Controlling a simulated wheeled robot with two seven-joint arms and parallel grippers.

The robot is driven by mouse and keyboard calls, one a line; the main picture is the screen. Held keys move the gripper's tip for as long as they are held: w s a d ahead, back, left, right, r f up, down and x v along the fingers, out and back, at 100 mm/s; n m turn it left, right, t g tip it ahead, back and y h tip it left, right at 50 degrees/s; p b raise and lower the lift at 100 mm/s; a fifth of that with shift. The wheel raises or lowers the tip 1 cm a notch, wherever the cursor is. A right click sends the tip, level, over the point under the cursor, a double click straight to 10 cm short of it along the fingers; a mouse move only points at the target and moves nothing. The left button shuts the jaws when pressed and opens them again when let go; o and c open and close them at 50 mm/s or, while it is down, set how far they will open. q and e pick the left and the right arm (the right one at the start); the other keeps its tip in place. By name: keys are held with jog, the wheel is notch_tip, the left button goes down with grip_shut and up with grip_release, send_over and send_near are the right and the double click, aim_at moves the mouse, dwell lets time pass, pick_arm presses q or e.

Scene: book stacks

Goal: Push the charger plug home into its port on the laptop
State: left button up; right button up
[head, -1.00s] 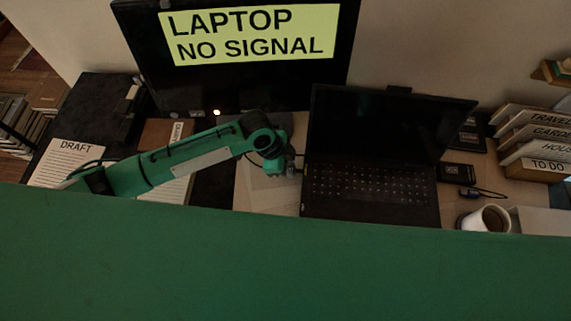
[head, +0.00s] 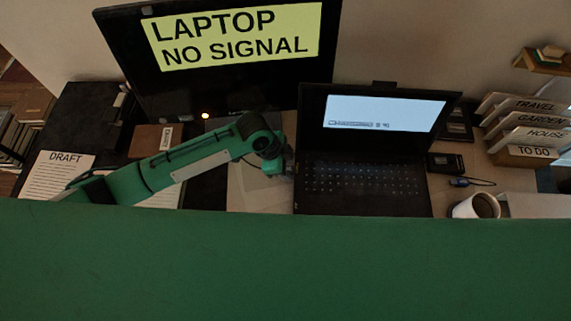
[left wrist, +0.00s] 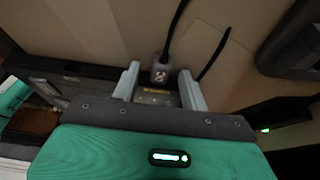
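The black laptop (head: 365,185) stands open on the desk. Its screen (head: 385,112) is lit pale, with small blurred text that seems to read as charging. My left gripper (head: 286,163) is at the laptop's left side. In the left wrist view its two grey fingers (left wrist: 160,78) are spread wide, and the grey charger plug (left wrist: 160,73) lies between their tips with a gap on each side. A dark cable runs up from the plug. The port itself is hidden, so how deep the plug sits cannot be seen. My right gripper is not in view.
A monitor (head: 225,90) reading "LAPTOP NO SIGNAL" stands behind. A mug (head: 476,206), a small blue-tipped cable piece (head: 459,182) and labelled files (head: 528,135) are right of the laptop. A draft sheet (head: 58,175) lies left. My green body covers the front.

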pick_arm(q)
jog(key=b+v, duration=0.1)
jog(key=v, duration=1.3)
jog(key=shift+f, duration=0.15)
